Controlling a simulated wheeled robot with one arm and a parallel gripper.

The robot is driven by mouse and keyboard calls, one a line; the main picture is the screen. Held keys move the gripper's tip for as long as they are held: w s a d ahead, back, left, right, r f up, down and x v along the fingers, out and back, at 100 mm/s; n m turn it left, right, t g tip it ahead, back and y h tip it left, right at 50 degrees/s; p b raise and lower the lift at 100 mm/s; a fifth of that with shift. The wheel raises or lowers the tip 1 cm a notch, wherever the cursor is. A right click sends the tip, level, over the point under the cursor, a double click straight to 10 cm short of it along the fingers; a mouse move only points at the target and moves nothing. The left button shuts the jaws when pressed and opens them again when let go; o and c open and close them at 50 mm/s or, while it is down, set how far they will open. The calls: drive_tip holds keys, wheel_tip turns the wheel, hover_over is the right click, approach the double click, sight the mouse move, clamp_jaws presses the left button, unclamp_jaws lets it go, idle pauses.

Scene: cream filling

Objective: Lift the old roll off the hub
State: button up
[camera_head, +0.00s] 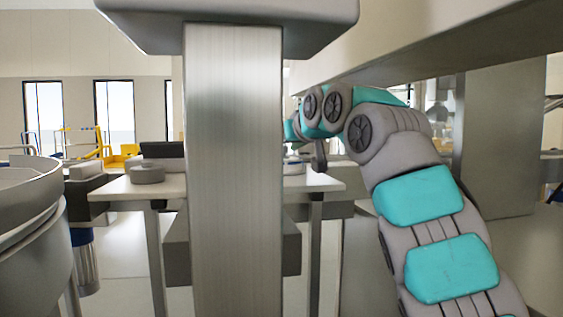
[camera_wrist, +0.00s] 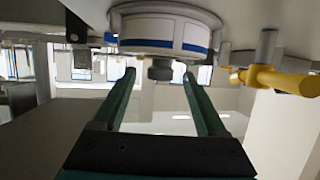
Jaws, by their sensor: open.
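In the wrist view, a white roll (camera_wrist: 165,28) with a blue band around its edge sits at the top centre, close ahead of my gripper. A short dark grey round knob (camera_wrist: 160,69), perhaps the hub end, sticks out below it. My gripper (camera_wrist: 159,77) is open, with its two green fingers pointing toward the roll. The fingertips appear on either side of the knob, with nothing held between them. I cannot tell whether they touch anything. In the head view the roll is not visible and my gripper cannot be made out.
In the wrist view, a yellow handle (camera_wrist: 283,80) juts out right of the roll. In the head view, a steel column (camera_head: 233,160) blocks the middle. A large steel vessel (camera_head: 30,225) stands at left, and a table (camera_head: 120,188) behind holds a grey disc (camera_head: 147,174).

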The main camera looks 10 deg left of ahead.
drive_tip(key=shift+c, duration=0.2)
clamp_jaws()
idle(0.3)
